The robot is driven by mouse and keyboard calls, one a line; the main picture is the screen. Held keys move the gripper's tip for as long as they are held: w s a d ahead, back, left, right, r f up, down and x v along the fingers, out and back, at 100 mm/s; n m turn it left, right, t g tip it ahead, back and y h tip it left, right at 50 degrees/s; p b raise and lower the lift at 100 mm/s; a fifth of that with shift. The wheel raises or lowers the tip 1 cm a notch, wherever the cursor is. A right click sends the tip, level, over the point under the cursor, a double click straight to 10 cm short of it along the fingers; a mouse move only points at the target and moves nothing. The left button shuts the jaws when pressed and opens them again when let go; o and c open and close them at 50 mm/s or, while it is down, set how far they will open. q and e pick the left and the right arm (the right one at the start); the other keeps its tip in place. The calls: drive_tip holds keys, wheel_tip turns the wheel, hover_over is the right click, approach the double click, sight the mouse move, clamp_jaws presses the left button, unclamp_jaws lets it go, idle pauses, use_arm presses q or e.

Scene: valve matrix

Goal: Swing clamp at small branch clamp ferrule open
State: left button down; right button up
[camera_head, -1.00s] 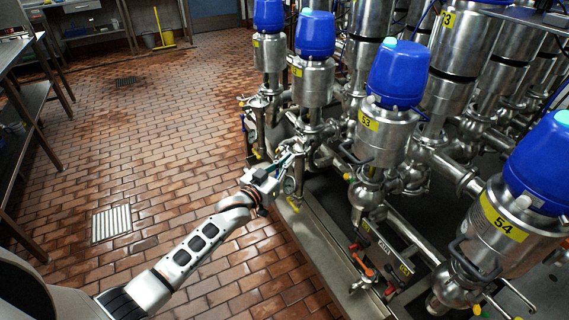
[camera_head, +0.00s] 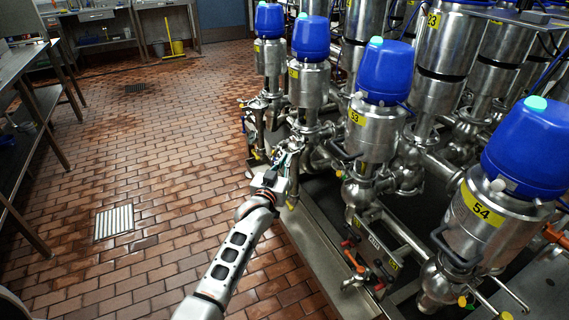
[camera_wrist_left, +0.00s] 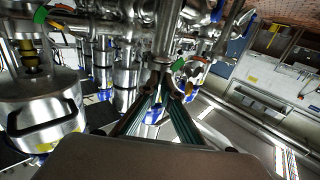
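A narrow gap shows between the fingers. I cannot tell whether they touch or grip the collar. The small branch clamp ferrule cannot be made out surely; the fingertips and pipes crowd that spot. My right gripper is in no view.
Blue-capped valves stand close by, including those labelled 53 (camera_head: 374,134) and 54 (camera_head: 474,222). Red-handled fittings (camera_head: 357,262) lie low at the front. A steel kerb (camera_head: 318,255) edges the matrix. The tiled floor (camera_head: 165,190) to the left is clear, with a drain grate (camera_head: 113,222).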

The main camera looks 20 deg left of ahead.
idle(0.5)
use_arm(q)
drive_tip(key=c, duration=2.3)
unclamp_jaws()
drive_tip(key=shift+s, duration=0.1)
drive_tip(key=s, duration=1.1)
drive_tip(key=shift+s+a, duration=0.3)
drive_tip(key=shift+s, duration=0.1)
